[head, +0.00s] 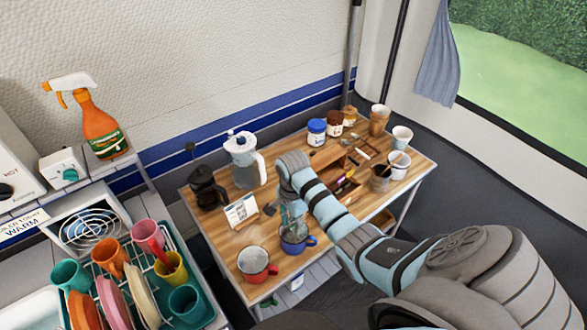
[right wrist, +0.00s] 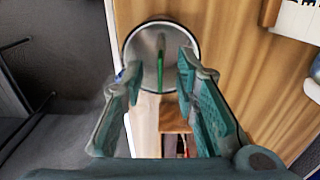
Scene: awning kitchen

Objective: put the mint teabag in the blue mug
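The blue mug (head: 296,244) stands near the table's front edge, right of a red mug. My right gripper (head: 293,214) is right above it, pointing down. In the right wrist view the fingers (right wrist: 160,85) are spread apart with a gap between them, and the mug's round opening (right wrist: 143,52) shows past the tips. A thin green strip (right wrist: 160,62), likely the mint teabag seen edge-on, shows inside the mug's outline, apart from both fingers. Its depth in the mug is hard to judge. In the head view the gripper hides it. My left gripper is not in view.
A red mug (head: 254,263) stands close on the left. A wooden compartment box (head: 325,157), jars and cups fill the right part. A dish rack stands at the left.

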